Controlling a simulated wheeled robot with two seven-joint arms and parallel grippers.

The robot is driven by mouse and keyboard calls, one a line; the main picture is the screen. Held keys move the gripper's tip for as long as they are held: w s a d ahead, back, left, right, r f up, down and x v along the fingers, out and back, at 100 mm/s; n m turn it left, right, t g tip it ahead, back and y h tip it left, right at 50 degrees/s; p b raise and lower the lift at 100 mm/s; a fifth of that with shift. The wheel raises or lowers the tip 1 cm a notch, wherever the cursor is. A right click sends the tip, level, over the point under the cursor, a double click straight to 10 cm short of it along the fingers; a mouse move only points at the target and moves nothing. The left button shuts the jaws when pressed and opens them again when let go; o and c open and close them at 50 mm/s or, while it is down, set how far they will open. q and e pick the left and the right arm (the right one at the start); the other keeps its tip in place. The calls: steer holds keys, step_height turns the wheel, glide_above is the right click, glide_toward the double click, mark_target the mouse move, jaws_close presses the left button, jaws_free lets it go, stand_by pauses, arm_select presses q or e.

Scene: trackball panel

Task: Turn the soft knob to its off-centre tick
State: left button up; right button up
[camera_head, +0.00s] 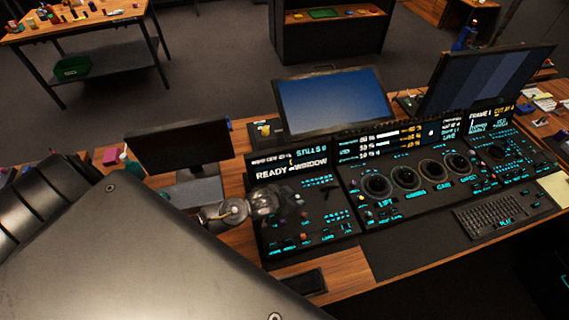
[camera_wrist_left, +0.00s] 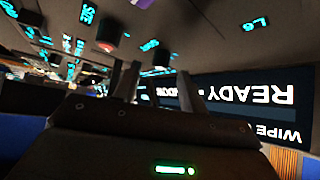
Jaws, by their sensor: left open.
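The left section of the black control panel (camera_head: 322,222) carries several small knobs and lit cyan labels, too small to read, so I cannot tell which knob is the soft one. In the left wrist view a dark knob with a reddish cap (camera_wrist_left: 106,44) shows above my left finger, and another dark knob (camera_wrist_left: 160,62) shows near the fingertips. My left gripper (camera_head: 272,203) is over the left edge of this section and hides part of it. My right gripper is not in view.
A screen reading "READY" (camera_head: 290,168) stands just behind the left section. Big round dials (camera_head: 405,177) fill the middle section. A keyboard (camera_head: 490,215) lies at the right front. Monitors (camera_head: 333,103) stand behind. A dark box (camera_head: 304,282) lies on the wooden front edge.

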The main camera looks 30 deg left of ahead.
arm_select(q)
steer(key=v, duration=0.8)
steer(key=shift+r+b, duration=0.15)
steer(key=shift+b, duration=0.3)
steer(key=shift+s+a, duration=0.1)
steer(key=shift+s, duration=0.1)
